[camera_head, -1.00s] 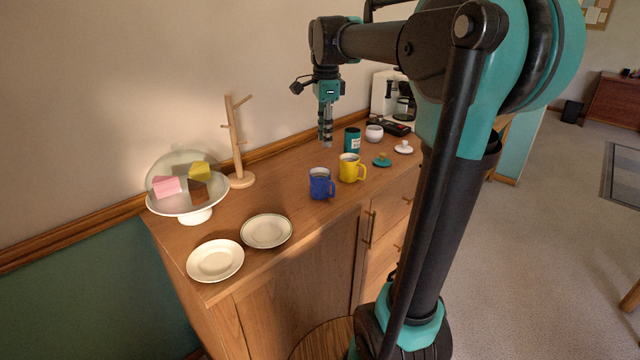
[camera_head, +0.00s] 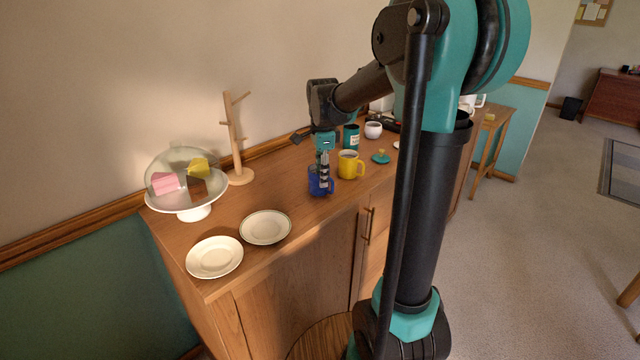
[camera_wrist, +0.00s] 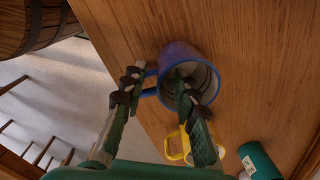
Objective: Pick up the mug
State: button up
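A blue mug (camera_head: 313,186) stands upright on the wooden cabinet. A yellow mug (camera_head: 348,166) stands to its right. My gripper (camera_head: 325,184) points down at the blue mug and covers part of it. In the wrist view, the blue mug (camera_wrist: 176,56) shows its open top, and the yellow mug (camera_wrist: 181,146) is partly hidden by a finger. My gripper (camera_wrist: 158,80) is open there. One finger overlaps the blue mug's opening and the other is outside, by its handle. I cannot tell whether either touches the mug.
Two plates (camera_head: 216,257) lie at the cabinet's front left. A cake stand (camera_head: 160,203) with a clear dome and a wooden mug tree (camera_head: 237,178) stand behind. A teal canister (camera_head: 351,138), a teal lid (camera_head: 381,159) and a white cup (camera_head: 373,131) are to the right.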

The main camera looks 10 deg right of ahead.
jog(key=shift+f, duration=1.15)
grip_shut()
